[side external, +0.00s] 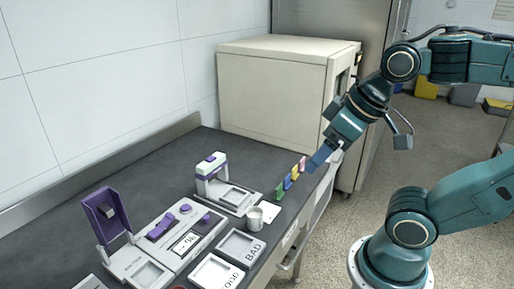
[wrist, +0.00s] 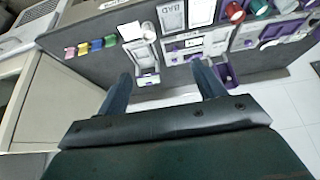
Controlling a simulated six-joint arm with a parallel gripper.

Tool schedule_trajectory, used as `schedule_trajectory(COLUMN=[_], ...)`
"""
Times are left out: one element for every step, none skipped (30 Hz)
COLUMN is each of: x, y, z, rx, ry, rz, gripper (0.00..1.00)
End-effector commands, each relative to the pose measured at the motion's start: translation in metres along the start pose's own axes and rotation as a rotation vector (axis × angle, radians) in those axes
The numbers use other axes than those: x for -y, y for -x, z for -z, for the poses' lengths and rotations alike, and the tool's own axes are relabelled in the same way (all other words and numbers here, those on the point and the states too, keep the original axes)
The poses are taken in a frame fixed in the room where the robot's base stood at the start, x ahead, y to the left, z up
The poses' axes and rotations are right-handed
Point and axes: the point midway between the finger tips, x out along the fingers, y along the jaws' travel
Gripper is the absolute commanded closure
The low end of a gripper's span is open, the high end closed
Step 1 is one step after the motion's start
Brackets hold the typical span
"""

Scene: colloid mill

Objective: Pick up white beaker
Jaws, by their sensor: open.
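The white beaker (side external: 255,219) stands upright on the dark bench near its front edge, between a small white device and the BAD tray. In the wrist view the beaker (wrist: 149,32) is small, beside a white card, beyond the fingertips. My gripper (side external: 319,157) is above the bench's far right end, well apart from the beaker. In the wrist view my gripper (wrist: 164,80) has its two fingers spread with nothing between them.
Several small coloured blocks (side external: 290,181) line the bench edge below my gripper. A purple-and-white device (side external: 225,190) stands behind the beaker. The BAD tray (side external: 241,247) is in front. A large cream cabinet (side external: 270,95) stands at the back. Red and green containers (wrist: 235,13) show in the wrist view.

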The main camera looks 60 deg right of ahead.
Motion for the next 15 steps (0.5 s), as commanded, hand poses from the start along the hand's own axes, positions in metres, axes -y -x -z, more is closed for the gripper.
schedule_trajectory(x=[0.000, 0.000, 0.000, -0.001, -0.001, -0.001, -0.002, -0.002, -0.002, -0.003, -0.003, -0.004, -0.005, -0.006, -0.007], y=[0.000, -0.001, -0.002, -0.002, -0.003, -0.005, -0.006, -0.008, -0.011, -0.013, -0.015, -0.019, -0.022, -0.026, -0.030], z=[0.001, 0.002, 0.003, 0.004, 0.005, 0.008, 0.009, 0.012, 0.015, 0.018, 0.021, 0.025, 0.028, 0.032, 0.036], rx=[0.002, 0.004, 0.007, 0.011, 0.016, 0.023, 0.029, 0.037, 0.047, 0.055, 0.063, 0.076, 0.086, 0.096, 0.110], ry=[-0.006, -0.011, -0.020, -0.030, -0.043, -0.062, -0.080, -0.099, -0.130, -0.155, -0.182, -0.221, -0.251, -0.283, -0.327], rz=[0.000, -0.001, -0.001, -0.002, -0.002, -0.004, -0.005, -0.006, -0.009, -0.011, -0.013, -0.017, -0.020, -0.024, -0.030], gripper=[0.31, 0.31, 0.31, 0.31, 0.31, 0.31, 0.31, 0.31, 0.31, 0.31, 0.31, 0.31, 0.31, 0.31, 0.31])
